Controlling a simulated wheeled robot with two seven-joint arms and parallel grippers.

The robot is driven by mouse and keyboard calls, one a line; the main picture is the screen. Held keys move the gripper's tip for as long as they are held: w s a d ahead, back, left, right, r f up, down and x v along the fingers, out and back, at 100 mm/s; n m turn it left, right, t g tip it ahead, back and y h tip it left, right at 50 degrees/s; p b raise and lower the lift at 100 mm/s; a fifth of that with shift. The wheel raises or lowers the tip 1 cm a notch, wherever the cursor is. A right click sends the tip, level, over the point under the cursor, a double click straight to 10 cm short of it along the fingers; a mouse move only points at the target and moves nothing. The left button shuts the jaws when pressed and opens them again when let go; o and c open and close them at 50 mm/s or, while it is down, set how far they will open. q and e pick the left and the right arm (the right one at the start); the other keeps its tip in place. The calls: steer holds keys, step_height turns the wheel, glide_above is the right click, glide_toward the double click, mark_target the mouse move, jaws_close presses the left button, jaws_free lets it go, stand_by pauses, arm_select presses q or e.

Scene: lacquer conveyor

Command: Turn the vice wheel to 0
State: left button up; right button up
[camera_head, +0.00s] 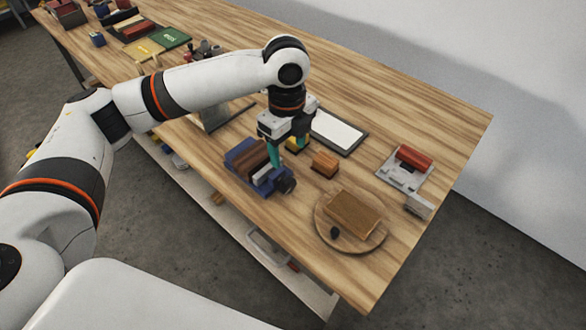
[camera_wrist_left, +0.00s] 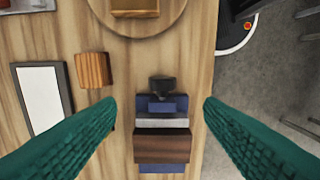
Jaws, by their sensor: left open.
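The blue vice (camera_head: 238,155) stands near the front edge of the table, with a brown wooden block (camera_head: 250,163) and a pale strip between its jaws. Its dark wheel (camera_head: 287,185) is on the end facing the round board. My left gripper (camera_head: 289,152) points down above the vice, with green fingers spread wide. In the left wrist view the wheel (camera_wrist_left: 162,88) lies between and beyond the two open fingertips (camera_wrist_left: 160,101), touching neither. The vice body (camera_wrist_left: 161,168) runs below it. No scale or number on the wheel can be read. My right gripper does not show.
A small wooden block (camera_head: 325,164) stands beside the vice. A framed white panel (camera_head: 338,130) lies behind it. A round board (camera_head: 376,239) with a brown block is to the right, and a grey fixture with a red cylinder (camera_head: 414,158) is farther right. The table edge is close to the vice.

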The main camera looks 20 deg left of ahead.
mark_target(288, 180)
arm_select(q)
steer(key=f, duration=1.1)
steer(key=shift+s, duration=0.2)
steer(key=c, duration=1)
steer(key=shift+o, duration=0.2)
steer(key=shift+p, duration=0.3)
